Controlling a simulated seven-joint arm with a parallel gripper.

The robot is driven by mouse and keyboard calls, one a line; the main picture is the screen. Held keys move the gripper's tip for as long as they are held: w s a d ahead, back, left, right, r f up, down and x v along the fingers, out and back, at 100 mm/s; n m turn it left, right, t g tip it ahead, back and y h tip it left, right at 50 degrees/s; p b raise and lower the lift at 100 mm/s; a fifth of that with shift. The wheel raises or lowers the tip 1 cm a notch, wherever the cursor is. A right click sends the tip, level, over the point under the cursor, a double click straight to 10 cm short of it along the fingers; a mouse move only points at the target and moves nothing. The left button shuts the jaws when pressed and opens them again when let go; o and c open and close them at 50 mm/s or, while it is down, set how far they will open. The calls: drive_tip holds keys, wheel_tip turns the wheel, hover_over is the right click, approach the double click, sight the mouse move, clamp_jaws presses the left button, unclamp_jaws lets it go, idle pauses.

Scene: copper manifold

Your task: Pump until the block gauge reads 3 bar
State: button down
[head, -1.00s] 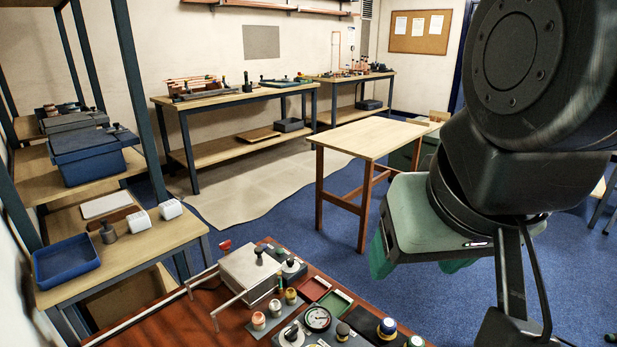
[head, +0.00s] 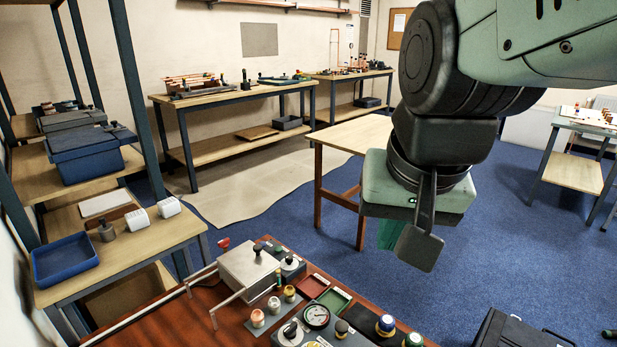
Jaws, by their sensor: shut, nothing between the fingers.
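I cannot tell which part is the pump. My gripper (head: 390,238) hangs in the air to the right of and above the bench, apart from everything on it.
Small jars (head: 289,293) and red and green trays (head: 334,299) crowd the bench near the gauge. A wooden table (head: 350,135) stands behind my gripper. A shelf with a blue tray (head: 66,259) is at left. A black case (head: 515,330) lies at lower right.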

drive_tip(key=w+f+m+g, duration=0.2)
drive_tip(key=w+f+m, duration=0.1)
drive_tip(key=w+f, duration=0.45)
drive_tip(key=m+g, duration=0.2)
drive_tip(key=m, duration=0.2)
hover_over(342, 325)
wheel_tip(342, 325, down, 13)
wheel_tip(342, 325, down, 14)
drive_tip(key=shift+r, duration=0.1)
